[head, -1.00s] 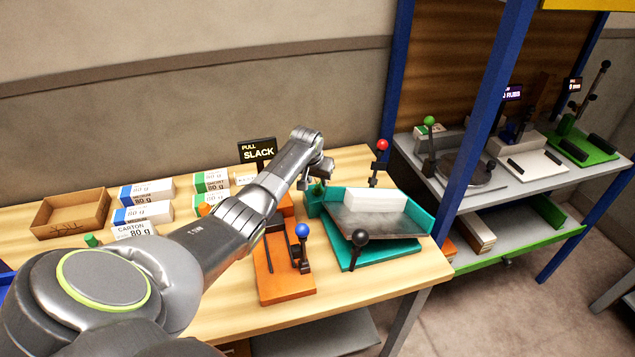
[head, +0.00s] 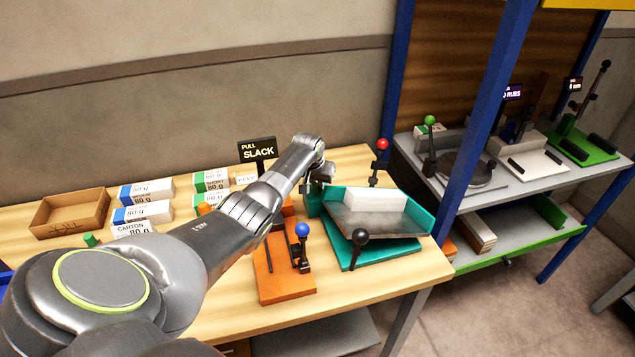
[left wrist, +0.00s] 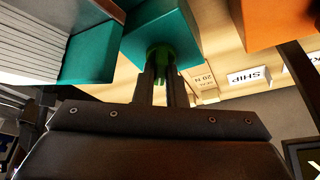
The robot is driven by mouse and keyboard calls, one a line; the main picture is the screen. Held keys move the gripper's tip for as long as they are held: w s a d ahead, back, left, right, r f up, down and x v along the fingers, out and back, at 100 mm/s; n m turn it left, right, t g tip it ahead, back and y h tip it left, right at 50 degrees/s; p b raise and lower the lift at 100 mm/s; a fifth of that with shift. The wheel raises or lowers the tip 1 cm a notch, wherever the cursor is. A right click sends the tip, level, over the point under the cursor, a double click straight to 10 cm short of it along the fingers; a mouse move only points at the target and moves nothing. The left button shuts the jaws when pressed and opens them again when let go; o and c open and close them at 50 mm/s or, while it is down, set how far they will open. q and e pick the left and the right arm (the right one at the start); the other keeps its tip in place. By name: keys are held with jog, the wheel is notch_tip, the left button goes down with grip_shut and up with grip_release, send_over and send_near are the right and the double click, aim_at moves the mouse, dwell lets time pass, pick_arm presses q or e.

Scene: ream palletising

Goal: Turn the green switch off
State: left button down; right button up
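The green switch (left wrist: 160,52) shows in the left wrist view as a round green knob on the side of a teal block (left wrist: 160,22). My left gripper (left wrist: 166,72) is at the knob, with its two dark fingers close together and green showing between and just beyond their tips. It looks shut on the knob, though the contact is partly hidden. In the head view my left gripper (head: 322,182) is at the left back corner of the teal jogger tray (head: 412,215), and the switch is hidden behind it. My right gripper is in neither view.
An orange base (head: 285,280) with a blue-knobbed lever (head: 302,230) stands in front of my wrist. A red-knobbed lever (head: 382,145) and a black-knobbed lever (head: 360,237) flank the tray. White cartons (head: 145,190) and a brown box (head: 70,213) lie left. A "PULL SLACK" sign (head: 257,150) stands behind.

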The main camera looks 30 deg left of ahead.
pick_arm(q)
jog(key=shift+n, duration=0.4)
jog(key=shift+r+n+y+p, duration=0.1)
jog(key=shift+n+y+p, duration=0.25)
jog(key=shift+n, duration=0.25)
jog(key=shift+n+g+y, duration=0.3)
jog(key=shift+n+y, duration=0.05)
jog(key=shift+n, duration=0.55)
jog(key=shift+d+n+g, duration=0.1)
jog(key=shift+n+g, duration=0.2)
jog(key=shift+n, duration=0.5)
jog(key=shift+w+f+n+y+b, duration=0.15)
jog(key=shift+n+y+b, duration=0.3)
jog(key=shift+n, duration=0.55)
jog(key=n+g+b, duration=0.1)
jog(key=n+b, duration=0.1)
jog(key=n+g+y+b, duration=0.1)
jog(key=n+b, duration=0.1)
jog(key=b, duration=0.1)
jog(key=shift+f+n, duration=0.2)
jog(key=shift+n, duration=0.2)
jog(key=shift+r+n+g+b, duration=0.2)
jog(key=shift+n+g+b, duration=0.2)
jog(key=shift+n+b, duration=0.7)
